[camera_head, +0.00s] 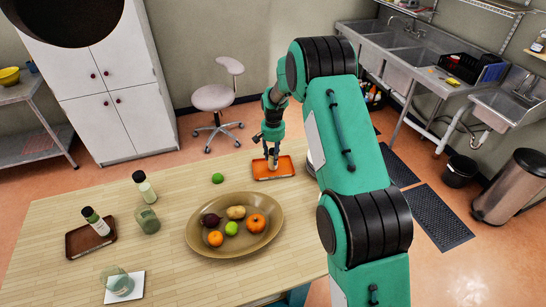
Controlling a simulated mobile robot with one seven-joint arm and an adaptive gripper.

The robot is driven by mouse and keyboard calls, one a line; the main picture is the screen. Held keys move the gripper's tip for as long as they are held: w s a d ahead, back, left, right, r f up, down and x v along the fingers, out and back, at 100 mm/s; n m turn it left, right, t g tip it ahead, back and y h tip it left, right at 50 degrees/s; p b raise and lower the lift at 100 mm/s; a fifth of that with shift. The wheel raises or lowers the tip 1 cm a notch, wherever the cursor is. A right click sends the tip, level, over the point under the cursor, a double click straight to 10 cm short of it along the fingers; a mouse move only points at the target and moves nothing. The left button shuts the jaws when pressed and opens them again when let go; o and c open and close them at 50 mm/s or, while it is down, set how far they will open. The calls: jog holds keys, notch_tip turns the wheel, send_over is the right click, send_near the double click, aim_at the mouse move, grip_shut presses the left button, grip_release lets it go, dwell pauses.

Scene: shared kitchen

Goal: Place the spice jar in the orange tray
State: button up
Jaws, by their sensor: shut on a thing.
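The orange tray (286,167) lies on the wooden table near its far edge, right of the middle.
An oval brown platter (195,238) with fruit and vegetables stands nearby, and a lime (218,178) lies left of the tray. A brown tray (78,241) with a capped bottle (98,224), another bottle (144,187) and a green glass jar (147,221) stand left.

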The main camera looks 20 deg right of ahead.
jog(key=shift+f, duration=0.15)
jog(key=o, duration=1.2)
notch_tip(320, 180, up, 11)
jog(key=shift+r, duration=0.7)
jog(key=shift+r, duration=0.1)
